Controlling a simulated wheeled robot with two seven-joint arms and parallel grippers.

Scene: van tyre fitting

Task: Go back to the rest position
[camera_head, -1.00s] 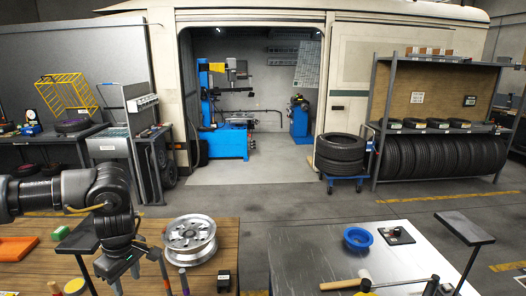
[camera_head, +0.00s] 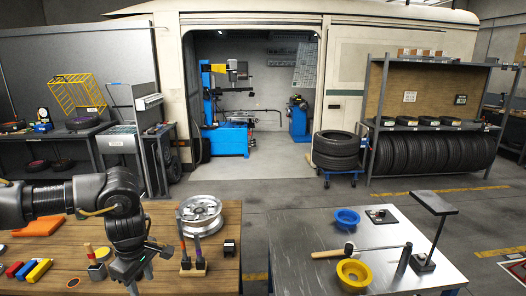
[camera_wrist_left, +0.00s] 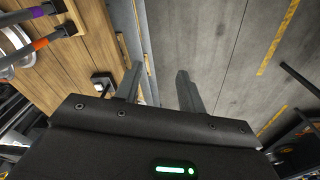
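My left arm comes in from the left in the head view. Its gripper (camera_head: 140,280) points down above the wooden table (camera_head: 225,274), left of a silver wheel rim (camera_head: 202,214). In the left wrist view the two fingers of this gripper (camera_wrist_left: 158,88) are apart with nothing between them, so it is open and empty. Below them are the table edge and grey floor. My right gripper is in neither view.
A small rack with handled tools (camera_head: 194,268) stands near the rim. Right of a floor gap, a metal table (camera_head: 310,262) holds a blue bowl (camera_head: 346,219), a yellow bowl (camera_head: 353,273), a mallet (camera_head: 330,253) and a black stand (camera_head: 434,203). Tyres (camera_head: 337,150) stand farther back.

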